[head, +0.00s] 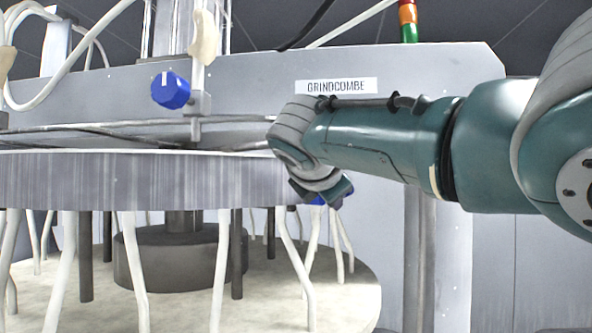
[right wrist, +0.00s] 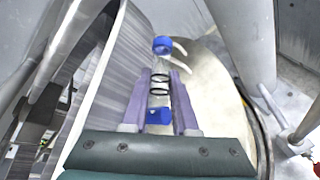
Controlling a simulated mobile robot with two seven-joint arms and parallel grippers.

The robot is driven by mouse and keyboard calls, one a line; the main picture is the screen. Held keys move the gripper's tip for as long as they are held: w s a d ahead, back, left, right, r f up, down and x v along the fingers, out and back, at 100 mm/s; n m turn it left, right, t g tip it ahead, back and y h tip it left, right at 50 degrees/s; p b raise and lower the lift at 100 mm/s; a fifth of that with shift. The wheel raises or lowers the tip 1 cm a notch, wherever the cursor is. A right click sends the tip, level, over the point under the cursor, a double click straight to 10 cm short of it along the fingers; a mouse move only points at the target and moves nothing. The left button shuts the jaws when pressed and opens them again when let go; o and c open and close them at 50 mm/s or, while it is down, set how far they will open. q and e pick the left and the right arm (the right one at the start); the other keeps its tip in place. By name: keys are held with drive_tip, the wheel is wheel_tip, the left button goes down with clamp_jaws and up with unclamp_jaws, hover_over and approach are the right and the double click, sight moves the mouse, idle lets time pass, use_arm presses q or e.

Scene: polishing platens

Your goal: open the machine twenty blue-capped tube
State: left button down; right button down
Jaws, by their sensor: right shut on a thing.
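My right gripper (head: 320,196) reaches in from the right, beside the right end of the grey ring of the machine (head: 230,182). In the right wrist view its two purple fingers (right wrist: 161,76) are shut on a clear tube (right wrist: 159,95). The tube has a blue cap (right wrist: 162,45) at its far end, a blue piece (right wrist: 159,116) at its near end and dark rings around its middle. In the head view only small bits of blue show by the fingers; the rest of the tube is hidden. My left gripper is out of view.
A blue knob (head: 171,90) sits on a bracket above the ring. Several white hoses (head: 133,262) hang from the ring over a round pale base (head: 255,303). A grey column (head: 420,262) stands right of the gripper. A label (head: 336,86) reads GRINDCOMBE.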

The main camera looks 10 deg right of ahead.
drive_tip(key=shift+m+g+y+p, duration=0.3)
drive_tip(key=shift+g+p, duration=0.2)
drive_tip(key=shift+p, duration=0.2)
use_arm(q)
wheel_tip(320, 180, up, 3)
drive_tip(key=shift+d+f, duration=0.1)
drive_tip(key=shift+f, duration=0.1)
use_arm(e)
drive_tip(key=shift+f, duration=0.3)
drive_tip(key=c, duration=1)
unclamp_jaws()
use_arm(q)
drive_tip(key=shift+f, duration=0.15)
use_arm(e)
drive_tip(key=shift+s, duration=0.1)
